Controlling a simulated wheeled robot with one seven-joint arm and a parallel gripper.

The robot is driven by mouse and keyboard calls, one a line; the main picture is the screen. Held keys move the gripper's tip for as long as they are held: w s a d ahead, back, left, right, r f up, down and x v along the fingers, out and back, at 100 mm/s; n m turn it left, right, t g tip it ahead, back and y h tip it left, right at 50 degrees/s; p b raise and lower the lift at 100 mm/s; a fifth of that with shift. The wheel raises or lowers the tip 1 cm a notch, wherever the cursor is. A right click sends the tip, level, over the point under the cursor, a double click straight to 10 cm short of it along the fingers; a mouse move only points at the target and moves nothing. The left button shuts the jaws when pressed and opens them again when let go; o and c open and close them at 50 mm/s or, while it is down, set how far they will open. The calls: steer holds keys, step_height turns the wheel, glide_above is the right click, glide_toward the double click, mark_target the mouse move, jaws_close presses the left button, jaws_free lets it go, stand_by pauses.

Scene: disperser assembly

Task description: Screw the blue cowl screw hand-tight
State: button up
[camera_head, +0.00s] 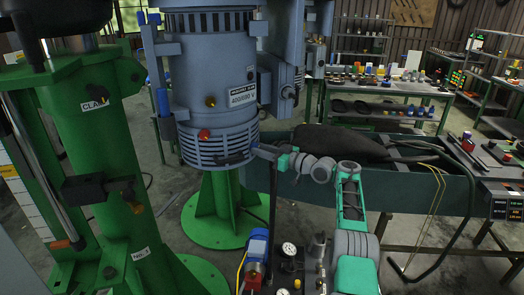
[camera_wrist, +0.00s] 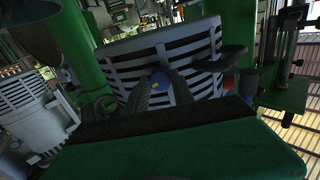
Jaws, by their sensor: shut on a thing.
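The grey motor housing (camera_head: 215,90) with its slotted cowl (camera_head: 215,148) stands in the middle of the head view. My gripper (camera_head: 256,149) reaches from the right to the lower right side of this cowl. In the wrist view the two dark fingers of my gripper (camera_wrist: 160,88) point at the slotted cowl (camera_wrist: 120,68). They are shut on the blue cowl screw (camera_wrist: 158,71), which shows as a small blue patch between them. The fingers hide most of the screw, and I cannot tell how deep it sits.
A red knob (camera_head: 203,134) and a brass knob (camera_head: 210,101) stick out of the housing. A green column (camera_head: 115,150) stands left. A dark bag-like thing (camera_head: 340,143) lies on the bench behind my arm. Gauges (camera_head: 289,249) and a blue-topped valve (camera_head: 257,245) are below.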

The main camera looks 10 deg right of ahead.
jaws_close()
steer(key=shift+m, duration=0.5)
steer(key=m, duration=1.4)
steer(key=m+p, duration=0.1)
steer(key=m, duration=0.6)
steer(key=shift+r, duration=0.35)
steer(key=shift+m, duration=0.3)
steer(key=o, duration=0.9)
jaws_free()
steer(key=shift+f, duration=0.15)
steer(key=shift+o, duration=0.2)
steer(key=shift+s, duration=0.1)
